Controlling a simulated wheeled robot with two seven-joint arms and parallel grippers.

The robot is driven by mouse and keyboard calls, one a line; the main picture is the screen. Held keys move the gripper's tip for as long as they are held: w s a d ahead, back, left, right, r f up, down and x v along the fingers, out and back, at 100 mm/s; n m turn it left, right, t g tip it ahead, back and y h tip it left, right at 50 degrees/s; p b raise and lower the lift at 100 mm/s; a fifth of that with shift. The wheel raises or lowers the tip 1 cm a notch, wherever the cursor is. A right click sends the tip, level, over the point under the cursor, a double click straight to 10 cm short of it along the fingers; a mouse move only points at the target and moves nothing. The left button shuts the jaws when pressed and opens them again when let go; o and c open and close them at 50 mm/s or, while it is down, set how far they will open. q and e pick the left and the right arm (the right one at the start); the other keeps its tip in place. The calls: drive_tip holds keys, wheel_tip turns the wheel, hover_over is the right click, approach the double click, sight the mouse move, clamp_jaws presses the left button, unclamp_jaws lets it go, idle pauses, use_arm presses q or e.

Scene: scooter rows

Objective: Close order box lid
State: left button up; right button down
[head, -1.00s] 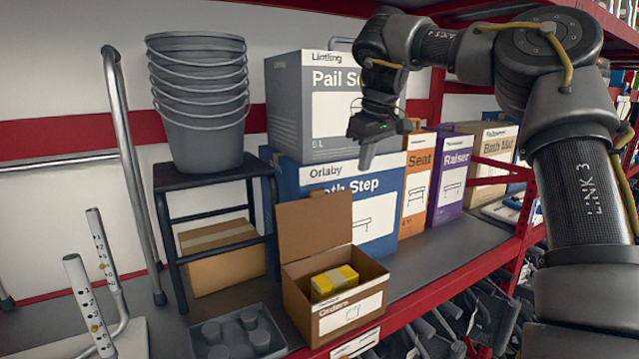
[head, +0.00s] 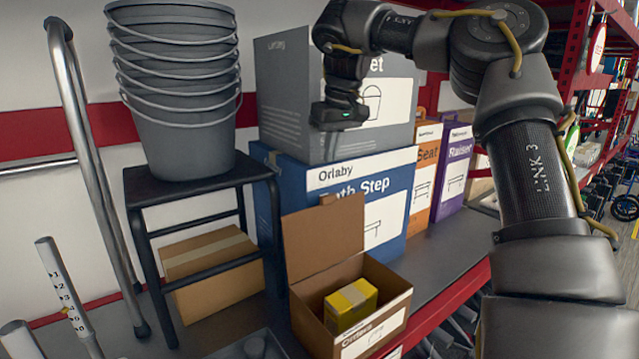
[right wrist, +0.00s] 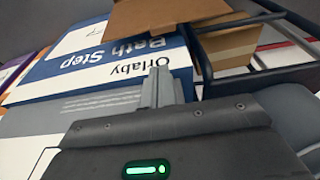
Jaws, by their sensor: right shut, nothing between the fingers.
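The order box (head: 372,300) is an open brown carton on the shelf, with a yellow box (head: 350,303) inside. Its lid (head: 322,237) stands upright at the back left side of the carton; a brown flap, probably this lid (right wrist: 160,15), also shows at the top of the right wrist view. My right gripper (head: 333,142) is above and behind the lid, in front of the grey pail box and the blue Bath Step box. Its fingers (right wrist: 160,88) are shut and empty in the right wrist view, apart from the lid. My left gripper is not in view.
A blue Bath Step box (head: 290,190) stands behind the order box, with a grey pail box (head: 285,95) on top. A black step stool (head: 190,185) holding stacked grey buckets (head: 190,130) stands left. A closed carton (head: 212,275) sits beneath it.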

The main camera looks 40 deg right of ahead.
sight(330, 187)
drive_tip(key=f, duration=0.1)
drive_tip(key=s, duration=0.1)
drive_tip(key=f+p, duration=0.1)
drive_tip(key=shift+s+d+f, duration=0.25)
drive_tip(key=shift+s+f, duration=0.05)
drive_tip(key=p+x, duration=0.1)
drive_tip(key=x, duration=0.2)
drive_tip(key=w+p+x, duration=0.1)
drive_tip(key=x, duration=0.2)
drive_tip(key=shift+d+r, duration=0.15)
drive_tip(key=shift+r, duration=0.05)
drive_tip(key=shift+f, duration=0.35)
drive_tip(key=shift+s+f, duration=0.1)
drive_tip(key=shift+f, duration=0.2)
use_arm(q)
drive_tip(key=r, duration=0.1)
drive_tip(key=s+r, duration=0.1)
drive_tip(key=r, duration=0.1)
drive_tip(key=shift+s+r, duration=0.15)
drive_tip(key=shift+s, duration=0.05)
